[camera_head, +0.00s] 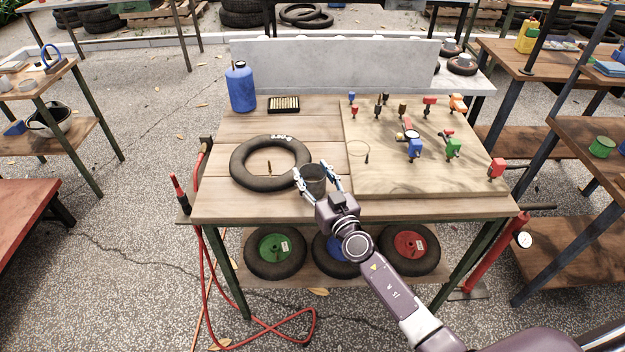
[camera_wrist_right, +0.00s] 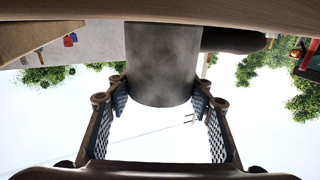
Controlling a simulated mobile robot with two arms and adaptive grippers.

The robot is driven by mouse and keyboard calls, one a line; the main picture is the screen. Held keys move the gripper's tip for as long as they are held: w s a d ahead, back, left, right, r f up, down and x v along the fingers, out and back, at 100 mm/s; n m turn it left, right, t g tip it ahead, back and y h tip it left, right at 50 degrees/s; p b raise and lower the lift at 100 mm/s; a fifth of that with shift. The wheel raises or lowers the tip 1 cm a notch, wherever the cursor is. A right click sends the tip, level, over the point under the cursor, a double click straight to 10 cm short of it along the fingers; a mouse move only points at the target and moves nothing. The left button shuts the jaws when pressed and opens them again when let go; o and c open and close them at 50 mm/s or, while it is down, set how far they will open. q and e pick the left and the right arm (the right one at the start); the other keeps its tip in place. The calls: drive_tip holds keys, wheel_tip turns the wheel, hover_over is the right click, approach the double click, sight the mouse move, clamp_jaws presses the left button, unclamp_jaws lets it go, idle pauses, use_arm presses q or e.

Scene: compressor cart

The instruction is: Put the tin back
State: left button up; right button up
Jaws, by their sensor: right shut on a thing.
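A grey cylindrical tin (camera_head: 314,180) is between the fingers of my right gripper (camera_head: 318,176) near the front edge of the wooden cart top (camera_head: 235,207). It sits just right of the black inner tube. In the right wrist view the grey tin (camera_wrist_right: 162,62) fills the upper middle, and the right gripper's padded fingers (camera_wrist_right: 160,112) close on it from both sides. I cannot tell whether the tin's base touches the cart top. My left gripper is not in view.
A black inner tube (camera_head: 240,180) lies left of the tin. A board (camera_head: 385,178) with several coloured valve parts covers the right side. A blue bottle (camera_head: 241,88) and a dark tray (camera_head: 284,105) stand at the back left. Bare wood lies between bottle and tube.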

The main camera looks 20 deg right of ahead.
drive_tip(key=shift+r, duration=0.1)
wheel_tip(320, 180, up, 20)
drive_tip(key=p, duration=1.9)
drive_tip(key=s+a+f+b, duration=0.1)
drive_tip(key=s+f+b, duration=0.2)
drive_tip(key=s, duration=0.5)
drive_tip(key=s+f+b, duration=0.2)
drive_tip(key=s, duration=0.5)
drive_tip(key=s+r+m+h+b, duration=0.1)
drive_tip(key=s+r+b, duration=0.3)
drive_tip(key=s, duration=1.1)
drive_tip(key=shift+s+d+r+h, duration=0.2)
drive_tip(key=shift+r+h, duration=0.2)
drive_tip(key=shift+r, duration=0.2)
drive_tip(key=shift+w+d, duration=0.1)
drive_tip(key=shift+w, duration=0.05)
